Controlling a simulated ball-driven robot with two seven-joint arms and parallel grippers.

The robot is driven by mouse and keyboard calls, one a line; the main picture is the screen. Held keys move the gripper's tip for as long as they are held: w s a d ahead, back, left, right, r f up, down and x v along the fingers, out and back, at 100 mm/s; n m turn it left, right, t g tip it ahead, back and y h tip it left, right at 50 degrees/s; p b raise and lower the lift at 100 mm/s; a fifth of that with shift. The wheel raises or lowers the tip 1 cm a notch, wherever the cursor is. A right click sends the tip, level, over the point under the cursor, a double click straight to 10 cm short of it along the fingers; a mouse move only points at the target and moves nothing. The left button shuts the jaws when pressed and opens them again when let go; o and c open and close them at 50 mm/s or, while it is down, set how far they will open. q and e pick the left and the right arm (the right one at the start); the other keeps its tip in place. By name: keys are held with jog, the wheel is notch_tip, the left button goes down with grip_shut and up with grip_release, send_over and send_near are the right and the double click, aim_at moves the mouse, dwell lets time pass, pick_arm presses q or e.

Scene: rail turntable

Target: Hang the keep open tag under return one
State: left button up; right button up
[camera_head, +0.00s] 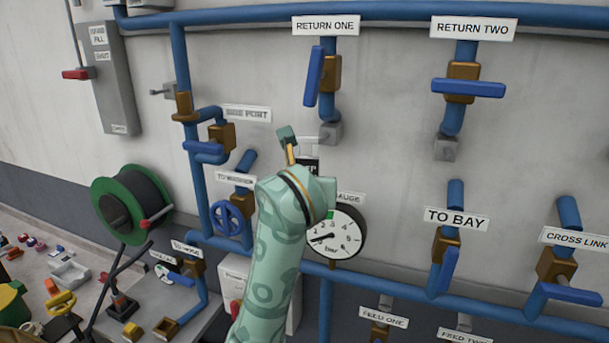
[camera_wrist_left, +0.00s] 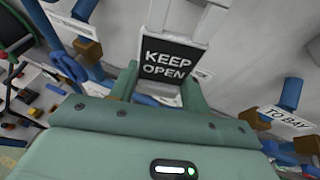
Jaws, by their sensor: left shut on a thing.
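The keep open tag (camera_wrist_left: 166,60) is a black plate with white lettering and a pale hanging loop (camera_wrist_left: 184,22) above it. My left gripper (camera_wrist_left: 160,88) is shut on its lower part. In the head view the tag (camera_head: 308,166) is mostly hidden behind my left gripper (camera_head: 292,145), with its pale loop showing above. They are below and slightly left of the return one pipe's lower end. The return one sign (camera_head: 326,26) is above a blue pipe with a brass valve (camera_head: 328,73) and a near-upright blue lever (camera_head: 314,76). My right gripper is not in view.
The return two valve (camera_head: 463,82) has its lever across the pipe. A pressure gauge (camera_head: 335,236) is just below the tag, partly behind my arm. Several pipes and levers stand out from the wall. Bare wall lies between the two return pipes.

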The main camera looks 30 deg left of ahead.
pick_arm(q)
jog(key=shift+w+f+b, duration=0.25)
jog(key=shift+w+b, duration=0.25)
jog(key=shift+w, duration=0.4)
jog(key=shift+w+a+f+b, duration=0.2)
jog(key=shift+w+a+b, duration=0.15)
jog(key=shift+w+b, duration=0.75)
jog(key=shift+w+a+f+b, duration=0.15)
jog(key=shift+w+a+b, duration=0.35)
jog(key=shift+w, duration=1.05)
jog(key=shift+w+a+f+b, duration=0.2)
jog(key=shift+w+b, duration=0.75)
jog(key=shift+w, duration=0.4)
jog(key=o, duration=1)
